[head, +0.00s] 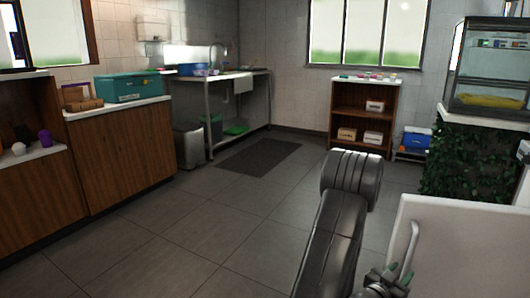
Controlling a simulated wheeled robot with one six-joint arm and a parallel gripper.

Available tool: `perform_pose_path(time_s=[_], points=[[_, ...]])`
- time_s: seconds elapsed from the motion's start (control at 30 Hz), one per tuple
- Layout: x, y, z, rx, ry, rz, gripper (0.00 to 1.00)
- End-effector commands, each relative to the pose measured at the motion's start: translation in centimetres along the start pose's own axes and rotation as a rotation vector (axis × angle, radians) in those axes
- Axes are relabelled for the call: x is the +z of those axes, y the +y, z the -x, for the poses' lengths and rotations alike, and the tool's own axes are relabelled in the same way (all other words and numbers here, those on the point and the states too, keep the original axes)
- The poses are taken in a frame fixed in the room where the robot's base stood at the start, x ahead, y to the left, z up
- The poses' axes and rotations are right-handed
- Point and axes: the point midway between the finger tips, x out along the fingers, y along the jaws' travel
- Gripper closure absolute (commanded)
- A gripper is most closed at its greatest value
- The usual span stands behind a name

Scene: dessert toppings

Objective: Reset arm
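My dark arm (335,240) rises from the bottom edge and bends over a thick joint at the centre right. My gripper (384,271) is low in the picture, right of the arm, with two green-tipped fingers that look apart. No object shows between them. The lower part of the gripper is cut off by the bottom edge. It appears in front of a white panel with a long handle (410,247); I cannot tell whether they touch.
Wooden counters (120,150) line the left, with a teal box (128,87) on top. A sink table (215,78), bin (188,145) and dark mat (258,157) are behind. A wooden shelf (336,95) and glass display case (490,62) stand back right. The middle floor is clear.

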Motion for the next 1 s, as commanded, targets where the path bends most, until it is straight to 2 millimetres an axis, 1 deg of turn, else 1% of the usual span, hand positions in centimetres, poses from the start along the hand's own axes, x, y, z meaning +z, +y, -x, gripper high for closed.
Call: perform_pose_path(time_s=[0.03,0.2,0.3,0.4,0.83,1.0], points=[[0.1,0.0,-1.1,0.001,0.004,-0.002,0.65],[0.2,-0.1,-3.7,-0.001,0.000,0.000,0.65],[0.1,-0.1,-4.8,-0.002,-0.001,0.000,0.65],[0.1,-0.1,-5.5,-0.003,0.000,0.001,0.65],[0.0,-0.3,-5.4,0.000,-0.002,0.001,0.65],[-0.4,-0.8,-5.3,-0.012,-0.008,-0.011,0.65]])
